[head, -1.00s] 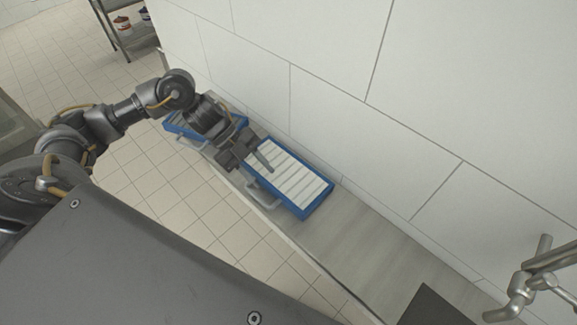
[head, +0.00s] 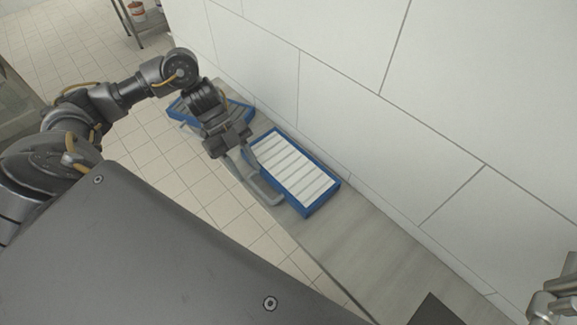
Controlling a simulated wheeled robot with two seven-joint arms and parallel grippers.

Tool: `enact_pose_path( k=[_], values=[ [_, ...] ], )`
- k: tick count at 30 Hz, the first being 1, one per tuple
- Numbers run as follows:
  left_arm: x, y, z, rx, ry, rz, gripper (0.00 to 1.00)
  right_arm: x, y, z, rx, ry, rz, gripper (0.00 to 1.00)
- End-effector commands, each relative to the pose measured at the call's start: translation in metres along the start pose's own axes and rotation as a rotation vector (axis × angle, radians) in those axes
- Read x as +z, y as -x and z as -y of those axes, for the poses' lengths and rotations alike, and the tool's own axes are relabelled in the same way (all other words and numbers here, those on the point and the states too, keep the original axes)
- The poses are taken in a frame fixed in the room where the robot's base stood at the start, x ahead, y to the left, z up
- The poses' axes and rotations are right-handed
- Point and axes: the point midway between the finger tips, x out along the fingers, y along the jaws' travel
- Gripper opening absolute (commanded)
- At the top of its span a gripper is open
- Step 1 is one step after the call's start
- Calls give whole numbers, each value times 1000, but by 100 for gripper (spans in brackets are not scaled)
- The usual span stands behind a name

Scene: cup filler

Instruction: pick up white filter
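The white filter (head: 292,168) is a ribbed white panel in a blue frame, lying on the grey ledge against the wall. A grey handle (head: 266,192) sticks out from its left side. My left gripper (head: 239,156) is at the upper left end of this filter, over the handle's far end. Its fingers look apart, with a gap between them. I cannot tell whether they touch the handle or the frame. A second blue-framed filter (head: 238,113) lies farther back on the ledge, partly hidden behind my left arm. My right gripper is not in view.
The ledge (head: 350,235) is bare in front of the filter, up to a dark panel (head: 432,311). The tiled wall (head: 370,130) rises close along the right. Metal fittings (head: 556,300) show at the lower right corner. A shelf rack (head: 140,22) stands far back.

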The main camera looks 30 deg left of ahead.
Motion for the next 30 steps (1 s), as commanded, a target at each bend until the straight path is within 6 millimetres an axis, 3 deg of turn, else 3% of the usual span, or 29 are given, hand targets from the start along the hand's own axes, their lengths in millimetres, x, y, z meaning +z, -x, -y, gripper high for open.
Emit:
enact_pose_path(
  k=[6, 16, 24, 30],
  values=[
    [-2, -6, 0, 2, -1, -2, 36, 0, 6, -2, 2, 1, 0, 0],
    [-1, -49, -3, 2, 0, -2, 36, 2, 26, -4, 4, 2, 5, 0],
    [1, -53, -3, 0, -2, 0, 36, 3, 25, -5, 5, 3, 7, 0],
    [1, -53, -3, 0, -2, 0, 13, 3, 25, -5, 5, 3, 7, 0]
  ],
)
